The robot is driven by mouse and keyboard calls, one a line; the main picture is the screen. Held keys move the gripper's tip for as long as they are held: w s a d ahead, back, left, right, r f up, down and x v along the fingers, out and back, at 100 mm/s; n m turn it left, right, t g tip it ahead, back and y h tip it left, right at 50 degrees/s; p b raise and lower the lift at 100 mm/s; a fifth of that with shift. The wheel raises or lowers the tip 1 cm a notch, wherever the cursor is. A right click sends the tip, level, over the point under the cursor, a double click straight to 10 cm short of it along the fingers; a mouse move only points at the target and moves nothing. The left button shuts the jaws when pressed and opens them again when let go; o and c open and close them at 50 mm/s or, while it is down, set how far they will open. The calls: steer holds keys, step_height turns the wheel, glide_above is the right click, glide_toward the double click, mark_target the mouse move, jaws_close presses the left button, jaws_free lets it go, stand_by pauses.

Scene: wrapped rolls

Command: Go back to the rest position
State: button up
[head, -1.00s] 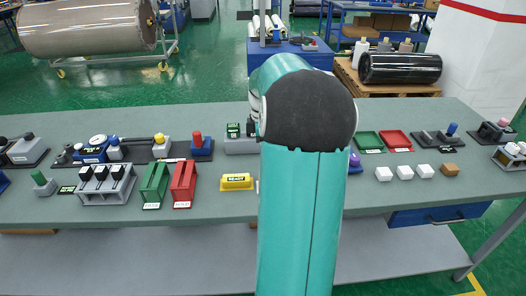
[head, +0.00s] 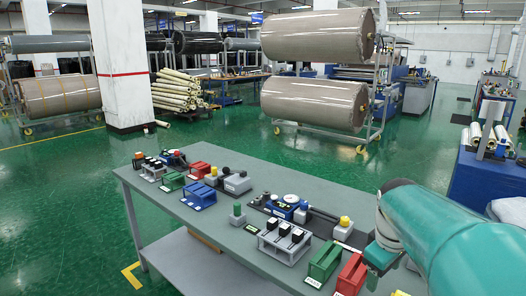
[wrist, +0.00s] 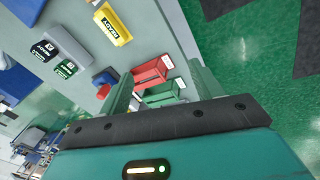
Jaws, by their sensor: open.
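My arm reaches in from the right edge of the head view, and my gripper (head: 380,256) hangs at its end above the workbench (head: 222,216). In the wrist view my gripper (wrist: 160,78) has its two fingers apart with nothing held between them. Behind the fingers are a red holder (wrist: 152,73) and a green holder (wrist: 160,92) on the bench. They also show in the head view, red (head: 352,275) and green (head: 325,261), just left of my gripper. The fingertips are hard to make out in the head view.
A yellow block (wrist: 113,25) reads READY. A rack with black-topped pieces (head: 284,242) and a blue device (head: 287,207) stand on the bench. Large wrapped rolls (head: 315,105) hang on a stand behind. Green floor (head: 60,200) is open to the left.

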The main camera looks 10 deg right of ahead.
steer(key=s+a+m+t+y, duration=0.1)
steer(key=s+a+m+t, duration=0.1)
steer(key=s+a, duration=0.3)
steer(key=s+a+m+t, duration=0.1)
steer(key=s+a, duration=0.4)
steer(key=a, duration=0.8)
steer(key=shift+s+a+m+t+y, duration=0.15)
steer(key=shift+a+m+t+y, duration=0.2)
steer(key=shift+m, duration=0.45)
steer(key=c, duration=0.6)
steer(key=shift+d, duration=0.15)
steer(key=shift+c, duration=0.2)
